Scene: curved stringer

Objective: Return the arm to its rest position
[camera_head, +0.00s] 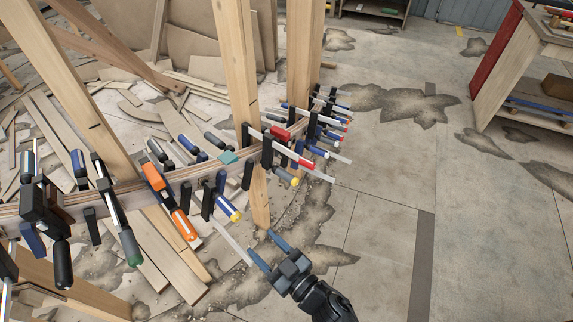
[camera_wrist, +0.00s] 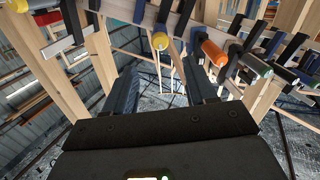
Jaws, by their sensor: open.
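My gripper (camera_head: 266,249) is at the lower middle of the head view, on the near side of the curved stringer (camera_head: 140,190). Its two blue-grey fingers are apart, with nothing seen held between them. In the wrist view the open fingers (camera_wrist: 163,95) point toward the clamps and timber posts. A clamp with a yellow-ended blue handle (camera_head: 229,208) hangs from the stringer close to the fingers; its yellow end also shows in the wrist view (camera_wrist: 160,41). A clamp with an orange handle (camera_head: 184,225) is to its left, and shows in the wrist view (camera_wrist: 213,53).
Several more clamps line the stringer, including a red-handled one (camera_head: 279,133). Timber posts (camera_head: 241,70) rise through it. Loose boards (camera_head: 168,262) lie on the floor at left. A workbench (camera_head: 510,65) stands at upper right. The stained concrete floor (camera_head: 390,215) at right is clear.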

